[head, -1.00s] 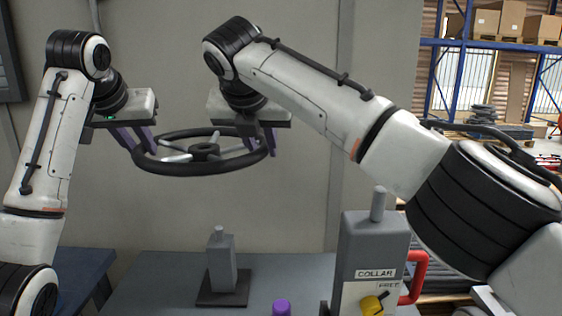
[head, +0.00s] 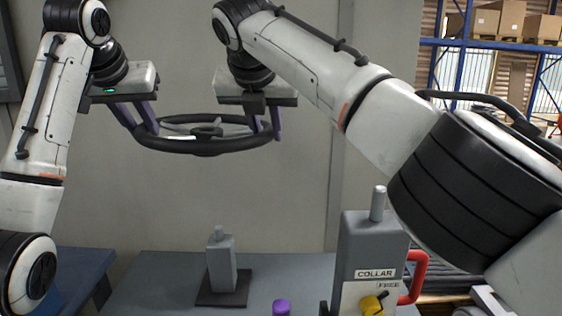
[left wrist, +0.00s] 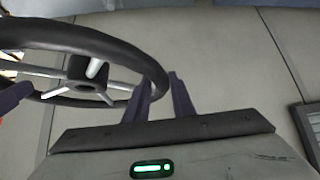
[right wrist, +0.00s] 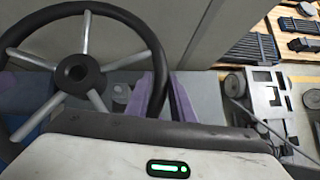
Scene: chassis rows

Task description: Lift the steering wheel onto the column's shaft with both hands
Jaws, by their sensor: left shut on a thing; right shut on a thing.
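The black steering wheel (head: 205,150) with pale spokes hangs roughly level in the air in the head view. My left gripper (head: 144,122) is shut on its left rim and my right gripper (head: 268,120) on its right rim. The wheel also shows in the left wrist view (left wrist: 110,46) and the right wrist view (right wrist: 153,50). Below it, a grey post (head: 221,265) with a short stub on top stands on a dark plate. To the right, a larger grey housing (head: 360,240) labelled COLLAR has an upright pale shaft (head: 377,204). The wheel is apart from both.
The housing carries a yellow knob (head: 373,304) and a red handle (head: 418,275). A purple-topped piece (head: 281,307) is at the grey bench's (head: 170,270) front. A blue surface (head: 80,275) lies left. The space between wheel and bench is clear.

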